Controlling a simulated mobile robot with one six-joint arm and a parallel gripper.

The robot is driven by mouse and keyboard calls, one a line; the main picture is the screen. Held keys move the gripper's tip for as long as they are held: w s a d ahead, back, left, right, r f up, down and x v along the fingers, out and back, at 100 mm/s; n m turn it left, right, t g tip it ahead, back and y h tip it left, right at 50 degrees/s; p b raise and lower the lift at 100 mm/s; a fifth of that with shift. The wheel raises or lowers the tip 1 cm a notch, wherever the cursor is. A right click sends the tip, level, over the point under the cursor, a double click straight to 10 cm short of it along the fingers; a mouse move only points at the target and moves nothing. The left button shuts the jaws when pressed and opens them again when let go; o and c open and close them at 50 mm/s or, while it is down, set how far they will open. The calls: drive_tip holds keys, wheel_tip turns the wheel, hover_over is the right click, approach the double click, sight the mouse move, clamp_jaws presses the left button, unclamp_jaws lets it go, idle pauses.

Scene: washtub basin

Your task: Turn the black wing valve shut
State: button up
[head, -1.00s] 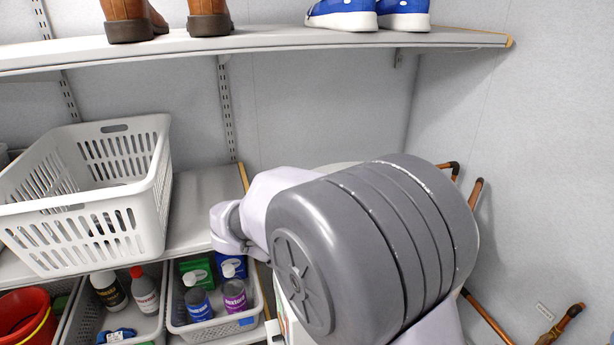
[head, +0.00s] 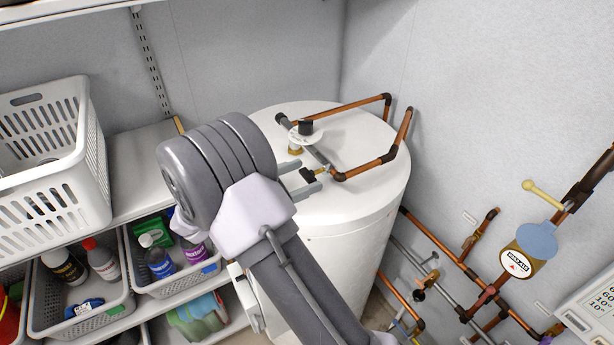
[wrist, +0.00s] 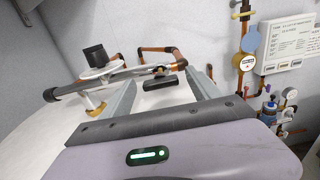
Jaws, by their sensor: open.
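The black wing valve (head: 308,175) is a small dark handle on the pipework on top of the white tank (head: 352,214), near a brass fitting. In the wrist view the wing valve (wrist: 168,81) lies ahead, in the gap between my fingertips. My gripper (head: 311,174) is open, one grey finger on either side of the handle. In the wrist view my gripper (wrist: 165,84) holds nothing. I cannot tell whether a finger touches the handle.
A black round knob (head: 306,128) stands on the grey pipe beside the valve. Copper pipes (head: 365,170) run over the tank top. A gauge (head: 517,263) and more pipes are on the right wall. Shelves with a white basket (head: 50,160) and bottles are at left.

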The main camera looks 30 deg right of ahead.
drive_tip(key=shift+d, duration=1)
drive_tip(key=c, duration=1.4)
drive_tip(key=shift+o, duration=0.2)
